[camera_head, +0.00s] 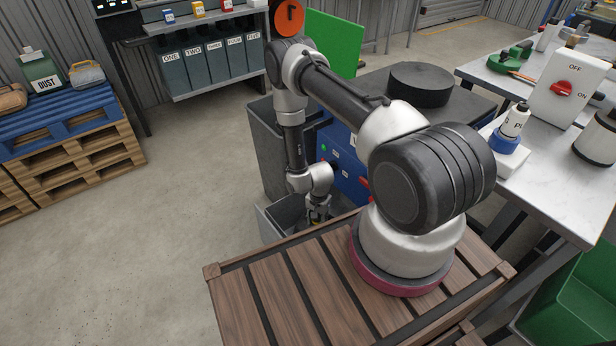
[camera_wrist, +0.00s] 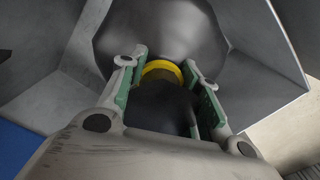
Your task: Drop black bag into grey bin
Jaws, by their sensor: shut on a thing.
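In the wrist view, my gripper (camera_wrist: 166,80) has its green-padded fingers shut on the dark neck of the black bag (camera_wrist: 160,32), by a yellow band (camera_wrist: 162,68). The bag's round, shiny body lies beyond the fingertips. Grey bin walls (camera_wrist: 268,55) surround the bag on both sides, so it is within or just over the bin opening; its exact depth is unclear. In the head view, my gripper (camera_head: 317,216) points down at the open grey bin (camera_head: 268,226), beside the wooden slatted platform. The bag is mostly hidden there by the bin and my wrist.
A taller dark grey container (camera_head: 265,150) and a blue panel (camera_head: 345,175) stand close behind the bin. A wooden slatted platform (camera_head: 290,290) is in front. Pallets (camera_head: 75,160) stand at left, a cluttered white table (camera_head: 560,160) at right. The floor at left is clear.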

